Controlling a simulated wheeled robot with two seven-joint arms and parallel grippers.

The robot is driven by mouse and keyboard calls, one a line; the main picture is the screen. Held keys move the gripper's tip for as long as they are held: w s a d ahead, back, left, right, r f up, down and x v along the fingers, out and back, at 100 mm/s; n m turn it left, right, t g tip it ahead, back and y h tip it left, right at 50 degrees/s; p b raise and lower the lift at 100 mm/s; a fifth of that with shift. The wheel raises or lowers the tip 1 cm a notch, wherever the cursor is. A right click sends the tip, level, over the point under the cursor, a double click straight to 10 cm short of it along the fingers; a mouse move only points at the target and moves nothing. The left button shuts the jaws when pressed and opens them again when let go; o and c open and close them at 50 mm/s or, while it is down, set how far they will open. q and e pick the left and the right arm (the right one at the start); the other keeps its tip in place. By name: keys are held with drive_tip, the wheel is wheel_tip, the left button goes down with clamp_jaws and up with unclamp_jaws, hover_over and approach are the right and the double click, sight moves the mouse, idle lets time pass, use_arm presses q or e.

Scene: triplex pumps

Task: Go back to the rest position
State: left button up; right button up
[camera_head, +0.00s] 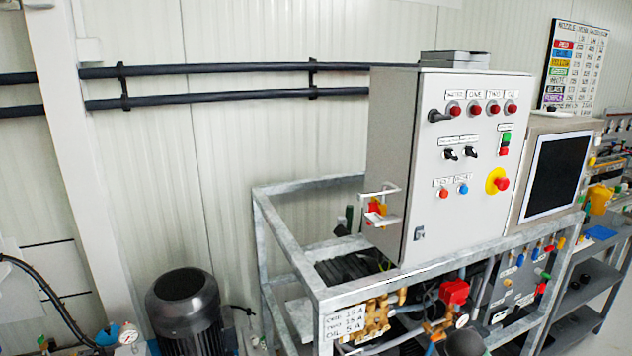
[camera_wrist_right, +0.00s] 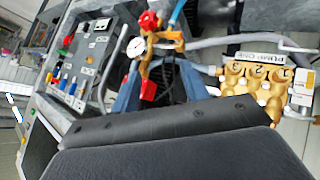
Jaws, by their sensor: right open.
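My right gripper (camera_wrist_right: 158,78) shows in the right wrist view as two bluish fingers rising from a dark body at the bottom of the picture. The fingers stand apart with nothing clearly held between them. Pump parts lie behind them: a red-handled brass valve (camera_wrist_right: 150,22), a gauge (camera_wrist_right: 136,47) and a brass block (camera_wrist_right: 258,88) labelled as a pump. Neither gripper shows in the head view. My left gripper is not seen.
A grey control cabinet (camera_head: 455,235) with buttons stands on a metal frame (camera_head: 290,245) holding brass valves (camera_head: 378,318). A dark motor (camera_head: 184,305) stands at lower left. A screen (camera_head: 557,172) and shelves (camera_head: 575,325) are at right. Pipes (camera_head: 220,68) run along the wall.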

drive_tip(key=s+a+f+g+y, duration=0.2)
drive_tip(key=s+a+f, duration=0.65)
drive_tip(key=f, duration=0.35)
drive_tip(key=s+a+f+g, duration=0.2)
drive_tip(key=s+a+f, duration=0.2)
drive_tip(key=s+f, duration=0.3)
drive_tip(key=s+a+f+g+y, duration=0.1)
drive_tip(key=s+a+f, duration=0.4)
drive_tip(key=s, duration=1.1)
drive_tip(key=s+a+f+m+g+y, duration=0.1)
drive_tip(key=s+a+f, duration=0.3)
drive_tip(key=s+f, duration=0.5)
drive_tip(key=s+g, duration=0.1)
drive_tip(key=s, duration=0.2)
drive_tip(key=shift+a+g, duration=0.35)
drive_tip(key=shift+g, duration=0.05)
drive_tip(key=shift+s+f, duration=0.1)
